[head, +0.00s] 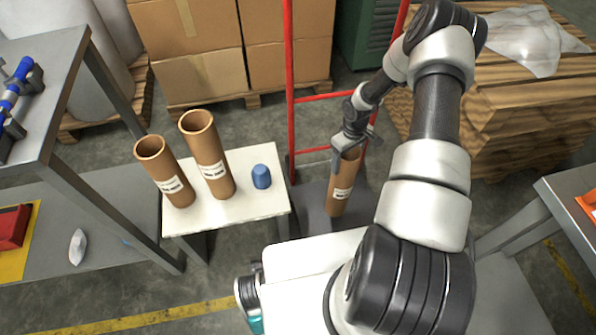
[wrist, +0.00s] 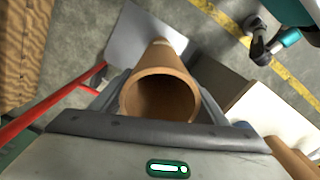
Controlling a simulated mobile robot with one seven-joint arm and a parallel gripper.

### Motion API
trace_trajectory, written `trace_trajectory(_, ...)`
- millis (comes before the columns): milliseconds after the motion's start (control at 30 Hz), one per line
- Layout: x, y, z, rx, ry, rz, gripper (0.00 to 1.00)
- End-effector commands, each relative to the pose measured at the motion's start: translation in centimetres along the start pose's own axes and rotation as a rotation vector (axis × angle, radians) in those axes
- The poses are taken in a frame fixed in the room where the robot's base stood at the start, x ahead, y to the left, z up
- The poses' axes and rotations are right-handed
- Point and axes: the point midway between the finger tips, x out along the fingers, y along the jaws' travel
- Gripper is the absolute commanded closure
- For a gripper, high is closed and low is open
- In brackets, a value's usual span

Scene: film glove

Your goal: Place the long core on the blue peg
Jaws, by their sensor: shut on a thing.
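A brown cardboard core (head: 343,192) with a white label is upright in my gripper (head: 350,148), to the right of the white table. My gripper is shut on it near its top end. In the wrist view the core's open top (wrist: 158,97) sits between the fingers, and its body runs down toward a grey surface. I cannot tell whether its lower end touches that surface. The blue peg (head: 261,177) stands bare on the right part of the white table (head: 245,208), to the left of the held core and apart from it.
Two more brown cores, one at the left (head: 165,172) and one beside it (head: 207,155), stand on the white table left of the peg. A red frame (head: 290,90) rises behind the table, near my gripper. A grey shelf unit (head: 62,110) stands at far left.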

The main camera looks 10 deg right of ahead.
Motion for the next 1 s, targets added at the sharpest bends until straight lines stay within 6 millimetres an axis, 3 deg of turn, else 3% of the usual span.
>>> trace_trajectory(167,-3.3,0.3,-1.1,0.034,0.003,0.009,0.75)
trace_trajectory(367,-12.8,-0.5,-3.2,0.138,0.004,0.018,0.75)
trace_trajectory(600,-24.8,-4.9,-4.4,0.270,0.001,0.016,0.75)
trace_trajectory(800,-31.8,-9.2,-4.3,0.333,0.001,0.011,0.75)
trace_trajectory(1000,-37.3,-13.6,-5.1,0.301,-0.001,0.006,0.75)
